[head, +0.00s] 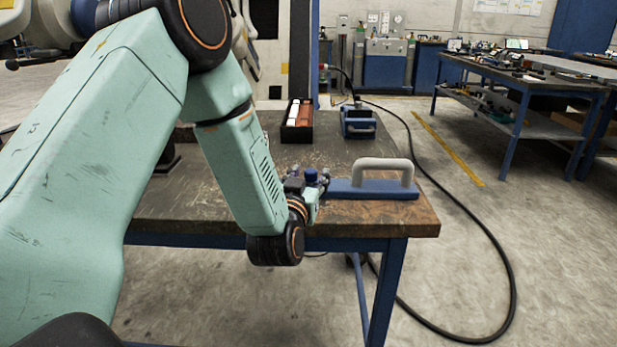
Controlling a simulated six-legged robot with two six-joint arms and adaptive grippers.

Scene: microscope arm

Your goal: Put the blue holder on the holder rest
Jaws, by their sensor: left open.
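A flat blue bar with a pale grey arched handle (382,170) lies near the table's front right; I take it for the blue holder, though I cannot be sure. My left gripper (318,183) is low over the table at the bar's left end, its jaws open. My arm and wrist partly hide them, and I cannot tell whether they touch the bar. A small dark blue knob shows at the jaws. A blue open-topped block (358,124) stands further back on the table; I cannot tell if it is the holder rest. My right gripper is not in view.
The worn dark table (230,200) ends at its front edge and right corner. A black tray (297,120) with red and white pieces stands left of the blue block. A black cable (470,225) loops across the floor. The tabletop between tray and bar is clear.

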